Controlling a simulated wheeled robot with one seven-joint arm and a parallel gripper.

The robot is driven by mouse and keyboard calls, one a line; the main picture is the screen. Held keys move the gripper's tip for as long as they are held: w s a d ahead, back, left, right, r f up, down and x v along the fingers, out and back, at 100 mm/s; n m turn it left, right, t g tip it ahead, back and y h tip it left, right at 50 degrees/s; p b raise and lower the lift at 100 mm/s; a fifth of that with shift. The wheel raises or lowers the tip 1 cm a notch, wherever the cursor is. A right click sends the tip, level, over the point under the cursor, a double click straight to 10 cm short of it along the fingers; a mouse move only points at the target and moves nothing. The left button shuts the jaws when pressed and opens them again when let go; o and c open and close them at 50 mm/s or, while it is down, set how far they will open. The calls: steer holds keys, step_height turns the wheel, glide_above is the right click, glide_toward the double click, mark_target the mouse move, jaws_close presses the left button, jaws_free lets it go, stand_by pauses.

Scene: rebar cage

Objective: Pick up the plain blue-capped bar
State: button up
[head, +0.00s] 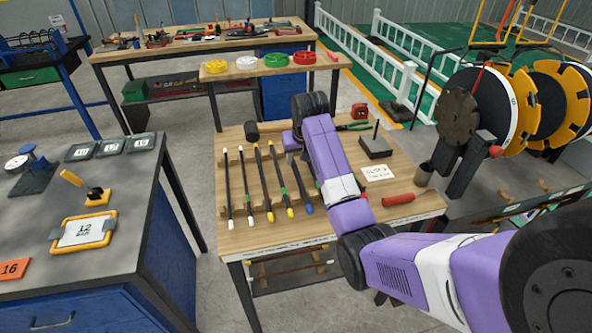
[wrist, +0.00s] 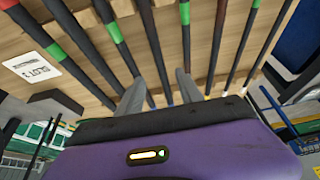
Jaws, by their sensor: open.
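In the head view several dark bars lie side by side on the wooden table. A blue-capped bar (head: 302,187) lies right of the yellow-capped bars, its blue end toward the front; I see no band on its visible part. Its far part and any bars further right are hidden by my arm. In the wrist view my gripper (wrist: 160,77) is open, its two grey fingers apart above the row of bars. A plain dark stretch of bar (wrist: 155,45) runs between the fingers.
White-capped bars (head: 229,190) and yellow-capped bars (head: 265,180) lie close on the left. Several bars have green bands (wrist: 113,32). A grey block (head: 375,146), a white card (head: 378,173) and a red cylinder (head: 398,198) lie on the right.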

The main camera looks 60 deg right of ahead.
mark_target(296, 169)
steer(key=shift+f, duration=0.35)
steer(key=shift+x, duration=0.85)
steer(key=shift+p+x, duration=0.7)
steer(key=shift+x, duration=2)
jaws_close()
steer(key=shift+w+d+r, duration=0.1)
steer(key=shift+r, duration=0.1)
